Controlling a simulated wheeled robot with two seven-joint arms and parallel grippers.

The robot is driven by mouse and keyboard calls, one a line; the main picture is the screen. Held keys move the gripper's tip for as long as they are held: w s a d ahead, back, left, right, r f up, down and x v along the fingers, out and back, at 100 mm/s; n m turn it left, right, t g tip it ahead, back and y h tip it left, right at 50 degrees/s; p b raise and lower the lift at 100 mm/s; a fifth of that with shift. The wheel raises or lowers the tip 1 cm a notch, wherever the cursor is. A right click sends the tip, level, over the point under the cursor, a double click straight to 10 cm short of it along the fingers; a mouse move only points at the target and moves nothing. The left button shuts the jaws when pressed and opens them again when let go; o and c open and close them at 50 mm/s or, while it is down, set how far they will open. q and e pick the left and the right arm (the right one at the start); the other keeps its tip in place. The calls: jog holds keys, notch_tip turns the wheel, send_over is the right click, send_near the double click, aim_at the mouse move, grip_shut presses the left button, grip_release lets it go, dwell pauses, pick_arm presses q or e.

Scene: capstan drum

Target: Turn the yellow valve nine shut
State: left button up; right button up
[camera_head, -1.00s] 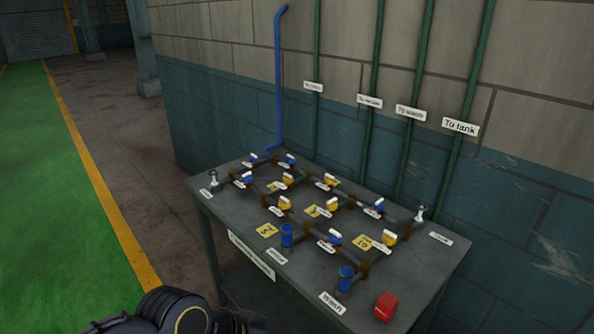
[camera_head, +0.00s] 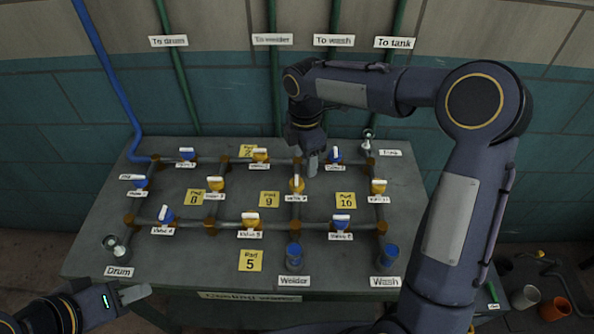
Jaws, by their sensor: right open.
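Several yellow valves with white-topped handles sit on the pipe grid of the bench. They include a front one (camera_head: 251,220), a middle one (camera_head: 297,185), a left one (camera_head: 215,184), a back one (camera_head: 260,156) and a right one (camera_head: 378,187). Their small labels are too blurred to tell surely which is valve nine. A yellow Pad 9 plate (camera_head: 269,199) lies left of the middle valve. My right gripper (camera_head: 312,167) is open, pointing down behind the middle valve, beside a back blue valve (camera_head: 336,157). My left gripper (camera_head: 136,294) is low at the front left, its opening unclear.
Blue valves, such as one at front right (camera_head: 340,222), share the grid. Blue cups (camera_head: 294,254) stand at the bench's front edge, near Welder and Wash labels. Green pipes (camera_head: 272,85) rise behind. My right arm covers the bench's right side. Buckets (camera_head: 524,298) stand at lower right.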

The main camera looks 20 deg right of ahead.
aim_at(296, 180)
jog(key=shift+w+a+f+n, duration=0.8)
jog(key=shift+w+a+f, duration=0.1)
jog(key=shift+w+a, duration=0.2)
jog(key=f, duration=0.2)
jog(key=f+p, duration=0.1)
jog(key=f, duration=0.5)
jog(key=shift+s+d+p, duration=0.15)
jog(key=shift+s+p, duration=0.15)
pick_arm(q)
jog(key=shift+a+r, duration=0.25)
jog(key=shift+r, duration=0.75)
pick_arm(e)
jog(key=c, duration=1)
